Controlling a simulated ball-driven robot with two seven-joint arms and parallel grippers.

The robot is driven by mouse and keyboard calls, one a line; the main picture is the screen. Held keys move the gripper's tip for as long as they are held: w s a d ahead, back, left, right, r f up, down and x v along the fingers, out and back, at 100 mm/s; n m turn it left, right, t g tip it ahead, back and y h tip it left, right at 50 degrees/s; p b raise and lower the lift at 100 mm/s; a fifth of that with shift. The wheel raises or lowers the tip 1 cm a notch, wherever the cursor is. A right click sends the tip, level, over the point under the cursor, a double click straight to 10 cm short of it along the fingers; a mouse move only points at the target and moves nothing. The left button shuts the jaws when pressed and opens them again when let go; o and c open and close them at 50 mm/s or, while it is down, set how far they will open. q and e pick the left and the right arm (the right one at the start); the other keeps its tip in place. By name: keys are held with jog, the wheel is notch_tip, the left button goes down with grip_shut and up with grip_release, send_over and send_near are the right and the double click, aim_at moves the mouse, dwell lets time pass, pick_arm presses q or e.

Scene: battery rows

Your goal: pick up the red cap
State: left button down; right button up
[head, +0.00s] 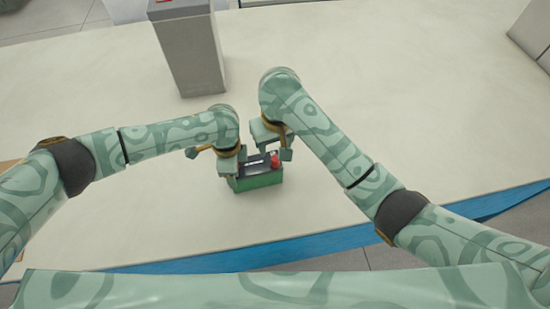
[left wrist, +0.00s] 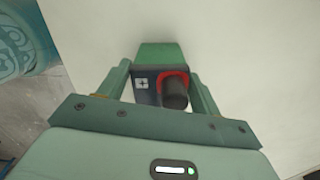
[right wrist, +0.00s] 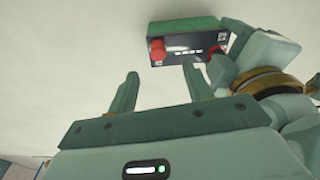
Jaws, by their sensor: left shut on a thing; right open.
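A green battery (head: 258,181) with a black top stands on the pale table. The red cap (head: 275,160) is on the right end of its top. In the right wrist view the red cap (right wrist: 157,49) is on the battery's left end. My left gripper (head: 234,168) is shut on the battery's other end. In the left wrist view its fingers flank the battery (left wrist: 158,52), around a dark post (left wrist: 174,94) with a red ring. My right gripper (head: 274,149) is open and empty above the red cap. In the right wrist view its fingertips (right wrist: 161,75) are apart from the cap.
A tall grey box (head: 188,48) stands behind my left arm. Another grey block (head: 532,28) is at the far right. The table's blue front edge (head: 250,256) is close in front of the battery. The table (head: 420,90) is clear to the right.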

aim_at(275, 158)
jog(key=f, duration=0.4)
jog(key=w+f, duration=0.1)
jog(key=f, duration=0.2)
jog(key=shift+f, duration=0.1)
jog(key=c, duration=1)
